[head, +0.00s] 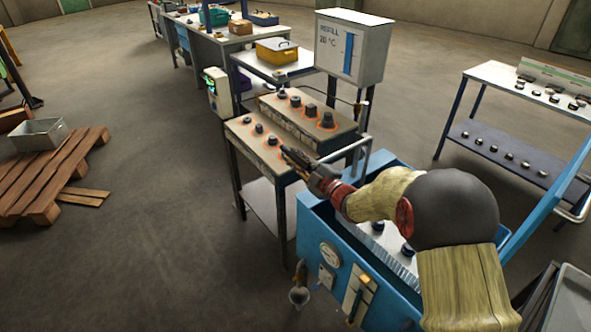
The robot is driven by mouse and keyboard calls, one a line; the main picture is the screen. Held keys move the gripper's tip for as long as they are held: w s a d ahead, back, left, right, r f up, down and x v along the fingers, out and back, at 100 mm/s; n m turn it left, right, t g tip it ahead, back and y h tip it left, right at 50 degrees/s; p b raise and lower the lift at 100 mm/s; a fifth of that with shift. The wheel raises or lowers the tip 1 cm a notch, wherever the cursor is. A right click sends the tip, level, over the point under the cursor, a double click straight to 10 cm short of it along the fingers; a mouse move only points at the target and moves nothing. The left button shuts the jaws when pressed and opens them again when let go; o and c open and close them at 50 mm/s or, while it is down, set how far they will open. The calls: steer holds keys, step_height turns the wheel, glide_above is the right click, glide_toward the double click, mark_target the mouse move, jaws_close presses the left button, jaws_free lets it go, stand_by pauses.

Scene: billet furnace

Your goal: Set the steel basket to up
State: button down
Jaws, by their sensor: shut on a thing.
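The steel basket (401,263) is most likely the ridged grey metal piece inside the blue tank (313,235) at the lower right. Dark billets sit in it, and my arm hides much of it. I cannot tell its height setting. My gripper (287,154) is beyond the tank's far left side, at the near right corner of the front billet block (262,146). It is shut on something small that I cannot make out. It is apart from the visible part of the basket.
A white refill box (352,50) stands behind the blocks. The tank front carries a gauge (330,254) and a lit panel (358,296). A shelf rack (515,150) is at right.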

step_height(320, 180, up, 6)
steer(key=shift+f+p, duration=0.1)
steer(key=shift+p, duration=0.55)
steer(key=shift+w, duration=0.1)
steer(key=c, duration=1.9)
jaws_free()
steer(key=shift+o, duration=0.8)
steer(key=shift+a+f, duration=0.1)
steer(key=shift+a, duration=0.1)
steer(key=shift+d, duration=0.1)
steer(key=shift+d+f, duration=0.1)
